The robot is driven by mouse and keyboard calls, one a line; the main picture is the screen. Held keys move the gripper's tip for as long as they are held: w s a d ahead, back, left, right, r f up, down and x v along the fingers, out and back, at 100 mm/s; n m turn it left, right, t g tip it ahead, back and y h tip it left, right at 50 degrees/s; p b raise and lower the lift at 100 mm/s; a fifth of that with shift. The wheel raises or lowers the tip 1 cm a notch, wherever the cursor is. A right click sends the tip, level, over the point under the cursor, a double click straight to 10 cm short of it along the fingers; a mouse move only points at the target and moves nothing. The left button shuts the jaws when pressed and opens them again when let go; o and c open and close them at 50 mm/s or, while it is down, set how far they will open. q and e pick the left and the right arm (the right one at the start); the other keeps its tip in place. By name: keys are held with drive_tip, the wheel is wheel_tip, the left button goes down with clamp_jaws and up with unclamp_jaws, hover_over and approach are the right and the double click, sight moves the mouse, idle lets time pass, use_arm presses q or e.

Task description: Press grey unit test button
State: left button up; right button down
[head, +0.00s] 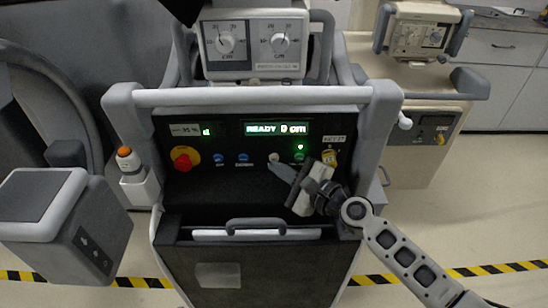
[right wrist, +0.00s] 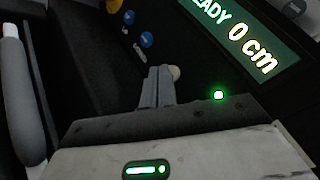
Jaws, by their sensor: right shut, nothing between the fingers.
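A small round grey-white button (head: 274,157) sits on the black front panel (head: 225,185) of the cart, below the lit "READY 0 cm" display (head: 276,128). In the right wrist view the button (right wrist: 174,72) shows just beyond the fingertips, partly hidden by them. My right gripper (head: 271,167) is shut and empty, its tips at or very near the button. Its closed fingers also show in the right wrist view (right wrist: 158,76). I cannot tell whether they touch the button. My left gripper is not in view.
Two blue buttons (head: 231,158) and a red emergency knob (head: 182,161) lie left of the grey one. A green light (head: 300,147) and a yellow key switch (head: 329,157) are to its right. A grey handle bar (head: 250,96) runs above the panel.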

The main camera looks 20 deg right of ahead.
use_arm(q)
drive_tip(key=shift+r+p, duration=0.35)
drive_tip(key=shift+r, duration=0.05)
use_arm(e)
drive_tip(key=s, duration=0.1)
drive_tip(key=s+a, duration=0.1)
drive_tip(key=s, duration=0.2)
drive_tip(key=shift+s+a, duration=0.25)
drive_tip(key=shift+s, duration=0.1)
